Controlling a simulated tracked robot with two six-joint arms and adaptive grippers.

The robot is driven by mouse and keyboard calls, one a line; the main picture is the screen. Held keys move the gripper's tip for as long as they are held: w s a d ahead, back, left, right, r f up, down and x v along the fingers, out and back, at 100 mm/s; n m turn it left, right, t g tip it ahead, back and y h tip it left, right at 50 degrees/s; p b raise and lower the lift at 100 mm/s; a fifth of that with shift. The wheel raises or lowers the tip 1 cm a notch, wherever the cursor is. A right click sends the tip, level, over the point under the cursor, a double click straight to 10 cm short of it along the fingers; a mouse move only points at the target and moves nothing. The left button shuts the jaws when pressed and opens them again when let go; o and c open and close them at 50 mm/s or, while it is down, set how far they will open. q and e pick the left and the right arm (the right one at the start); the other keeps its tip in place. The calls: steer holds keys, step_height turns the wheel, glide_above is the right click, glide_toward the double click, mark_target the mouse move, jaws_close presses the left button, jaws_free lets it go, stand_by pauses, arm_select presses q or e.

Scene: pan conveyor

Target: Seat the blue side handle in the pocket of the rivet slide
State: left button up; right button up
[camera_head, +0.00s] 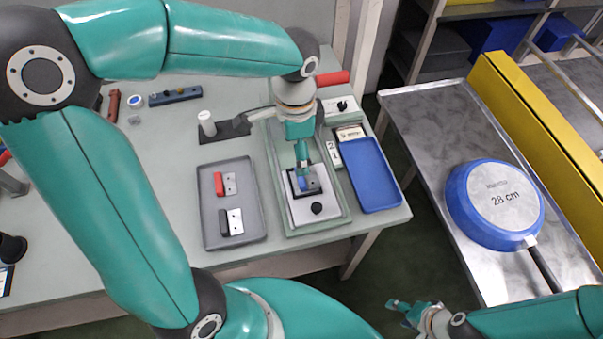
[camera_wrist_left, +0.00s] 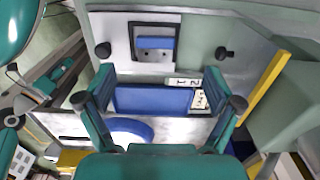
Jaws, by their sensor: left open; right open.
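The blue side handle (camera_wrist_left: 155,43) lies within the dark-framed pocket (camera_wrist_left: 133,30) of the rivet slide; its metal plate with two holes shows beside the blue bar. I cannot tell how fully it is seated. In the head view the rivet slide (camera_head: 301,213) is a silver plate with a black knob, and the handle (camera_head: 304,184) is partly hidden. My left gripper (camera_head: 302,163) is open above the pocket; in the left wrist view its fingers (camera_wrist_left: 160,100) are spread with nothing between them. My right gripper (camera_head: 408,308) is open and empty, away from the table, low in the picture.
A grey tray (camera_head: 208,180) left of the slide holds a red handle (camera_head: 219,184) and a black handle (camera_head: 224,222). A blue tray (camera_head: 374,178) lies right of it. A blue pan (camera_head: 460,215) rests upside down on the metal conveyor (camera_head: 425,120) beside a yellow rail.

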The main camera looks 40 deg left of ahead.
arm_select(q)
step_height(320, 180, down, 3)
steer(key=shift+f, duration=0.2)
steer(key=shift+d+f, duration=0.2)
steer(key=shift+f, duration=1.15)
steer(key=shift+d+f, duration=0.2)
steer(key=shift+f, duration=1.15)
steer(key=c, duration=1.4)
steer(key=shift+r, duration=0.15)
step_height(320, 180, up, 19)
steer(key=p, duration=0.1)
steer(key=g+y, duration=0.1)
steer(key=g, duration=0.1)
glide_above(307, 177)
steer(key=s+a, duration=0.1)
steer(key=s, duration=0.1)
step_height(307, 177, down, 12)
steer(key=shift+f, duration=0.4)
steer(key=shift+f+b, duration=2.05)
steer(key=shift+f, duration=0.3)
